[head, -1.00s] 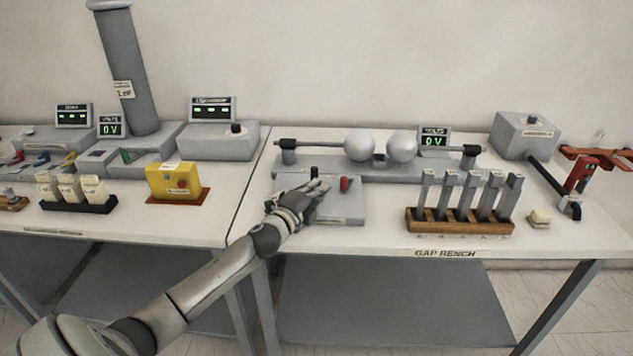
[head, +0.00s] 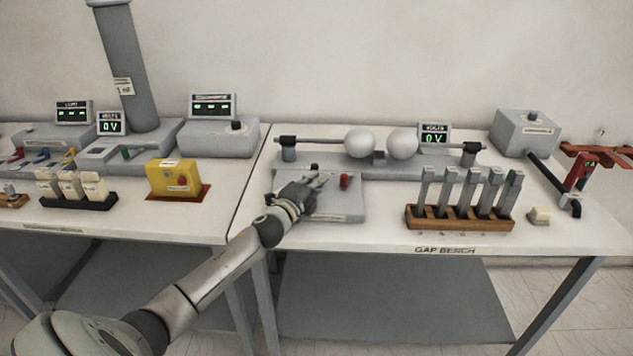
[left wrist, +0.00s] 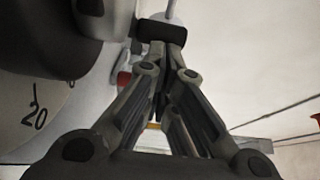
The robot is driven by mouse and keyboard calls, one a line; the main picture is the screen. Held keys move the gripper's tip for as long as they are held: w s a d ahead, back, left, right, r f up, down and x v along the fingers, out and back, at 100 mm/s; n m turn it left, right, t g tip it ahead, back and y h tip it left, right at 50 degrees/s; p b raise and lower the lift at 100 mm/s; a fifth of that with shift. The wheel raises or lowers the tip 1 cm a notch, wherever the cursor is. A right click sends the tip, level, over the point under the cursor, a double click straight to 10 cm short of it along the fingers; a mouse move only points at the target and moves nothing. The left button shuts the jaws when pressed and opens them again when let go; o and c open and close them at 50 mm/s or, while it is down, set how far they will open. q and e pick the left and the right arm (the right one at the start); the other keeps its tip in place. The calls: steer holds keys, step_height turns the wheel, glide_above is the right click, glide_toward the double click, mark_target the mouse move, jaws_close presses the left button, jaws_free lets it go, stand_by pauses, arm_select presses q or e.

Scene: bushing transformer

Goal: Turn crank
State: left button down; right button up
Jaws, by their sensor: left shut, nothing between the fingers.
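A flat grey panel (head: 345,212) lies at the front left of the gap bench. A black knob (head: 314,167) and a red knob (head: 344,180) stand up from it; I cannot tell for certain which part is the crank. My left gripper (head: 320,178) is low over the panel, just in front of the black knob and left of the red one. Its fingers (left wrist: 162,85) are shut and empty. The left wrist view shows a pale dial face (left wrist: 35,118) marked 20, a large dark part (left wrist: 45,40) over it and a bit of red beside the fingers. My right gripper is out of view.
Behind the panel, two pale spheres (head: 360,143) sit on a horizontal rod, with a display (head: 433,135) reading 0 V. A wooden rack (head: 458,220) of several grey bars stands to the right. A yellow box (head: 173,180) is on the left table.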

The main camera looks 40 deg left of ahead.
arm_select(q)
steer(key=shift+w+a+n+y, duration=0.2)
steer(key=shift+n+y, duration=0.2)
steer(key=shift+y, duration=0.3)
steer(key=shift+w+y+b, duration=0.1)
steer(key=shift+y+b, duration=0.2)
steer(key=shift+b, duration=0.05)
